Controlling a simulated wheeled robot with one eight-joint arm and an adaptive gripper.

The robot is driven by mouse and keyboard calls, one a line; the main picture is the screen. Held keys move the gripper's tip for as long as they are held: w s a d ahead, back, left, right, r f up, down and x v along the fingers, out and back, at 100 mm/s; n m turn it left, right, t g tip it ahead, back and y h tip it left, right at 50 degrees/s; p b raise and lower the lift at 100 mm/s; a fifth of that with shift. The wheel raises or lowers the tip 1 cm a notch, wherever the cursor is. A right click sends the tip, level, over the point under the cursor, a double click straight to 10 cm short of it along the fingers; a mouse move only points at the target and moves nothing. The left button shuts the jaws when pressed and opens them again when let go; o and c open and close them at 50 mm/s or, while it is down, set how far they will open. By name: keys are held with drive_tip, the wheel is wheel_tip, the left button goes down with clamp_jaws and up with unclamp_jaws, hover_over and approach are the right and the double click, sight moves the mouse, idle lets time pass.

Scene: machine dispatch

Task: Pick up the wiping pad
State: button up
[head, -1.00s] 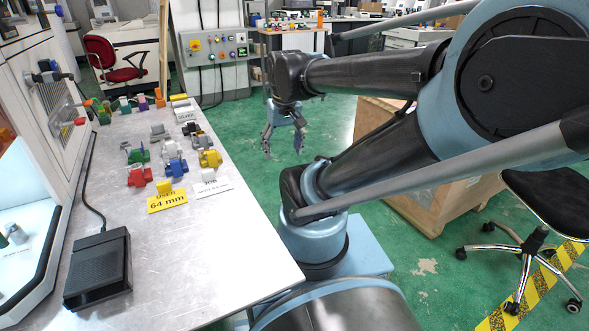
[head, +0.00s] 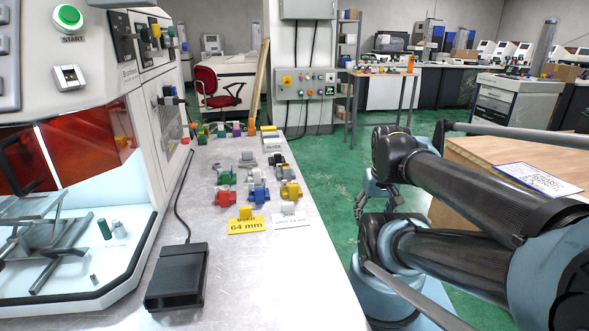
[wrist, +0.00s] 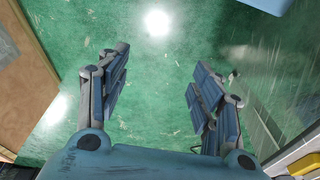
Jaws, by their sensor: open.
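No item can be named the wiping pad with certainty. A small yellow-and-white block (head: 269,131) lies at the far end of the metal table, behind a white label; it is too small to identify. My gripper (wrist: 152,92) is open and empty in the wrist view, its two fingers spread wide above the green floor. In the head view my gripper hangs beside the table's right edge, partly hidden by my arm. At the lower right of the wrist view a pale edge with yellow and dark pieces shows, cut off by the frame.
The metal table (head: 290,290) holds several coloured clamp-like parts (head: 257,192), a yellow 64 mm sign (head: 248,226) and a black pedal (head: 177,276). A machine (head: 140,200) stands left. A wooden crate (head: 470,205) stands right.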

drive_tip(key=w+a+r+m+g+y, duration=0.2)
drive_tip(key=w+a+r+m+y, duration=0.2)
drive_tip(key=w+a+r+m, duration=1.2)
drive_tip(key=g, duration=0.1)
hover_over(248, 160)
drive_tip(key=w+d, duration=0.2)
drive_tip(key=shift+n+y, duration=0.3)
drive_tip(key=f, duration=0.4)
drive_tip(key=shift+s+d+f, duration=0.1)
drive_tip(key=shift+s+d, duration=0.1)
drive_tip(key=shift+a+x, duration=0.15)
drive_tip(key=shift+x, duration=1.2)
drive_tip(key=shift+a+x, duration=0.15)
drive_tip(key=shift+x, duration=1.15)
drive_tip(key=shift+s, duration=0.15)
drive_tip(key=c, duration=1.2)
drive_tip(key=shift+r, duration=0.25)
